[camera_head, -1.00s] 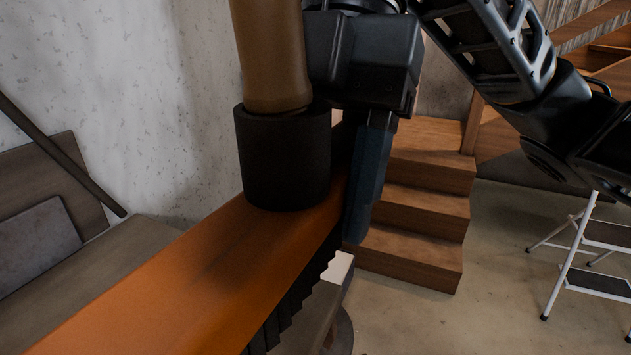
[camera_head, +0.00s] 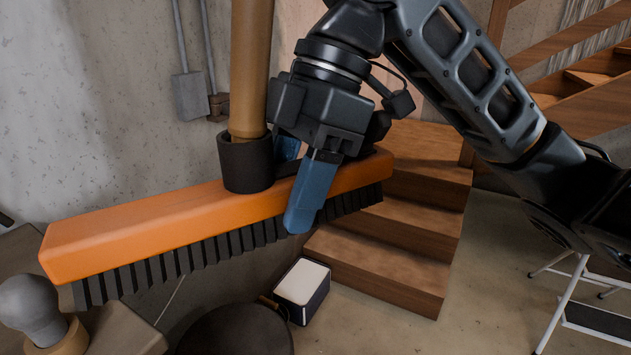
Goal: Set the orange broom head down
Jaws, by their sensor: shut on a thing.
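The orange broom head (camera_head: 150,230) is a long block with dark bristles (camera_head: 180,262) along its underside. A black socket (camera_head: 246,163) on top of it holds a brown wooden handle (camera_head: 250,70) that rises out of view. My gripper (camera_head: 303,190) is shut on the broom head just right of the socket, with one blue finger in front of the block and the other mostly hidden behind. The head is held up in the air, its left end lower in the picture than its right.
A grey-knobbed object (camera_head: 32,312) stands on a surface at lower left. Below the head are a dark round top (camera_head: 235,332) and a small white-topped box (camera_head: 302,282). Wooden steps (camera_head: 385,240) lie behind, a white step stool (camera_head: 572,310) at right. Tools (camera_head: 190,95) hang on the wall.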

